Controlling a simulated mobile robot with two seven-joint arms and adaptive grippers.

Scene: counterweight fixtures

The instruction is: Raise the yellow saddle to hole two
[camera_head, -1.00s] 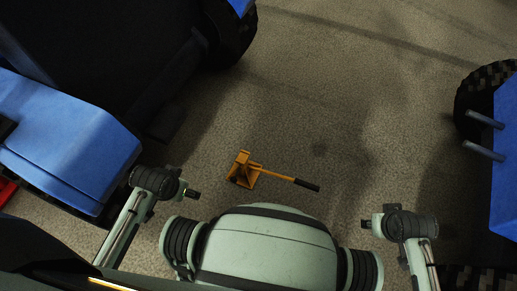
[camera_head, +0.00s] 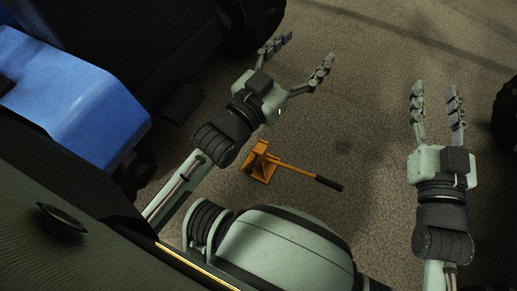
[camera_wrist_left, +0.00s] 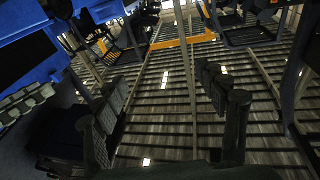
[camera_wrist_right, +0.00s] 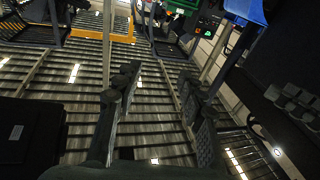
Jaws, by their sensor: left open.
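A small orange-yellow stand (camera_head: 261,166) rests on the floor in the head view, with a lever ending in a black grip (camera_head: 328,183) reaching right. I cannot tell whether it is or holds the yellow saddle. No hole can be made out. My left gripper (camera_head: 306,50) is open and empty, above and beyond the stand in the picture, with its fingers spread; they also show in the left wrist view (camera_wrist_left: 160,78). My right gripper (camera_head: 435,90) is open and empty, well right of the stand; its fingers show in the right wrist view (camera_wrist_right: 158,72).
A blue machine body (camera_head: 75,110) stands close at the left, near my left arm, with a dark tyre (camera_head: 262,18) behind. Another dark tyre (camera_head: 507,115) is at the right edge. Bare floor (camera_head: 365,100) lies between my grippers. A yellow beam (camera_wrist_left: 185,42) crosses the left wrist view.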

